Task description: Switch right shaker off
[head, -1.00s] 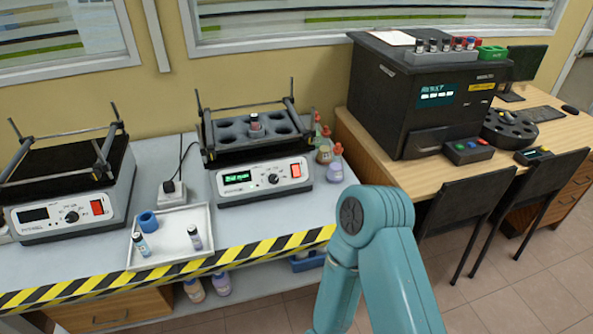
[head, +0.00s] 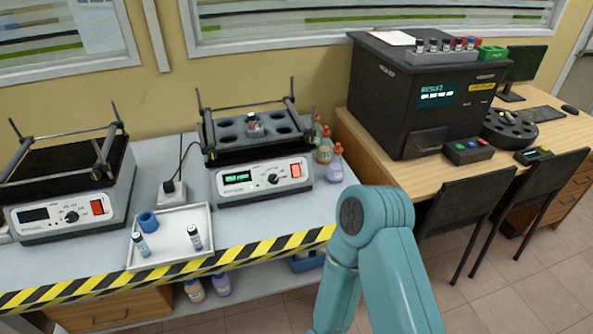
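The right shaker (head: 257,150) stands on the bench with its green display (head: 237,178) lit. Its red switch (head: 296,170) is on the right of its front panel, and a dark knob (head: 273,179) sits between them. One vial (head: 253,125) stands in its dark holder on top. The left shaker (head: 67,185) has a dark display and its own red switch (head: 97,208). A teal link of my arm rises at the bottom right of centre, in front of the bench edge. Neither gripper is in view.
A white tray (head: 172,253) with two vials and a blue ring lies before the shakers. Bottles (head: 335,160) stand right of the right shaker. A black analyser (head: 425,95) sits on the wooden desk, with chairs (head: 455,215) in front. Yellow-black tape marks the bench edge.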

